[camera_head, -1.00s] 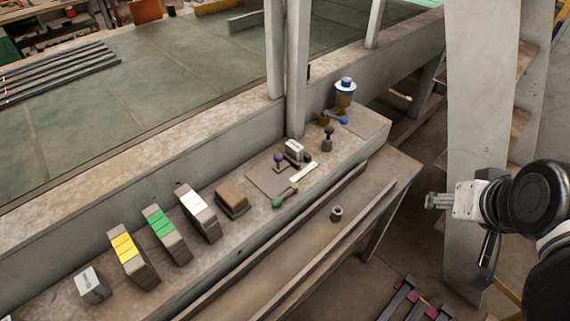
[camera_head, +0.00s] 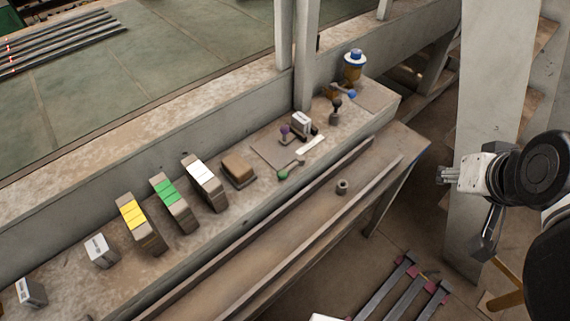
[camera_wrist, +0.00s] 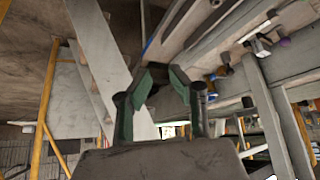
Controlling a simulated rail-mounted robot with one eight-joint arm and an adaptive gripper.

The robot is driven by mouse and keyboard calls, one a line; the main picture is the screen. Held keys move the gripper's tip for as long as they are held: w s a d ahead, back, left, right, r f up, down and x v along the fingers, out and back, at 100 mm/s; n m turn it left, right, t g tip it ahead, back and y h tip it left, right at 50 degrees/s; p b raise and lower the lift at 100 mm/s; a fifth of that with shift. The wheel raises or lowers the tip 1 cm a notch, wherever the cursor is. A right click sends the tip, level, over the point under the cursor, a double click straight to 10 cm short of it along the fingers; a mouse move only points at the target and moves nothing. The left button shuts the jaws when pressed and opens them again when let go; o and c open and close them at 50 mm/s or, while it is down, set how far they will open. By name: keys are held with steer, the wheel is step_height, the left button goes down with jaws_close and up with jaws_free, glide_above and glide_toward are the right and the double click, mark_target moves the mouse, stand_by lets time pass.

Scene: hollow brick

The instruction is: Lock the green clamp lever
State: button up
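The green clamp lever shows as a small green knob (camera_head: 283,175) on a short bar at the front edge of a flat plate (camera_head: 272,153) on the ledge, left of a pale strip. My gripper (camera_head: 445,175) is far to the right of it in the head view, in the air beyond the bench end and touching nothing. I cannot pick out the green lever in the wrist view.
A purple-knobbed lever (camera_head: 286,131), a dark-knobbed lever (camera_head: 336,106) and a blue-capped item (camera_head: 354,66) stand near the green lever. Bricks with yellow (camera_head: 132,213), green (camera_head: 168,193) and white (camera_head: 203,171) tops line the ledge. A pale post (camera_head: 485,150) stands behind my gripper.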

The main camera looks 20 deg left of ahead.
steer(key=w+a+n, duration=0.1)
steer(key=a, duration=0.1)
steer(key=w+a+n+y, duration=0.1)
steer(key=w+a, duration=0.1)
steer(key=a, duration=0.1)
steer(key=w+a+n+g, duration=0.1)
steer(key=a, duration=0.1)
steer(key=shift+w+a+r+n+p, duration=0.15)
steer(key=shift+r+n+p, duration=0.15)
steer(key=shift+r, duration=0.1)
jaws_close()
steer(key=a+f+n+g+y, duration=0.1)
steer(key=a+f+n, duration=0.1)
steer(key=a, duration=0.7)
steer(key=w+a+f+n+g+p, duration=0.1)
steer(key=a+f+n+g, duration=0.1)
steer(key=a+n, duration=0.3)
steer(key=w+a+f+n+g+y, duration=0.1)
steer(key=a+f+n, duration=0.1)
steer(key=a, duration=1.2)
steer(key=shift+w+f+n+g+y+p, duration=0.2)
steer(key=shift+f+n+g+y+p, duration=0.15)
steer(key=shift+n, duration=0.55)
